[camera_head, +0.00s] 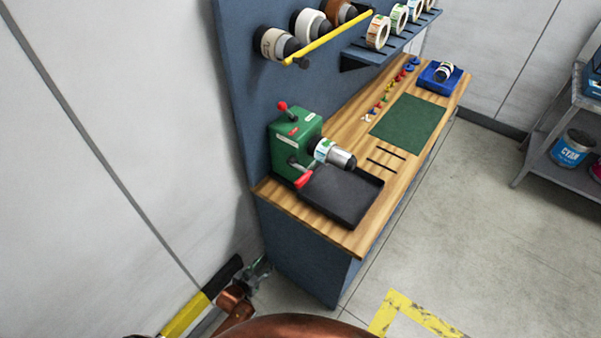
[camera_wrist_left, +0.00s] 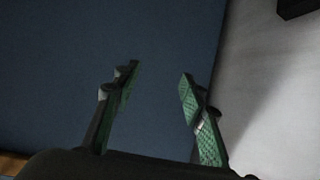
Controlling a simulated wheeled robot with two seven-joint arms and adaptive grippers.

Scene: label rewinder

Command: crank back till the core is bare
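The green rewinder (camera_head: 296,135) stands at the near left end of the wooden bench. Its crank has a red handle (camera_head: 304,179) low on the near side, and a red-knobbed lever (camera_head: 283,106) sticks up on top. A core with a white and green label band (camera_head: 323,150) and a grey metal end (camera_head: 342,159) points right over a black tray (camera_head: 341,194). My left gripper (camera_head: 262,270) is low beside the bench, well away from the crank. In the left wrist view its fingers (camera_wrist_left: 158,95) are apart and empty. My right gripper is out of view.
A blue back panel (camera_head: 245,60) carries a yellow rail (camera_head: 328,39) with rolls and a shelf of label rolls. A green mat (camera_head: 408,121) and a blue bin (camera_head: 435,82) lie farther along the bench.

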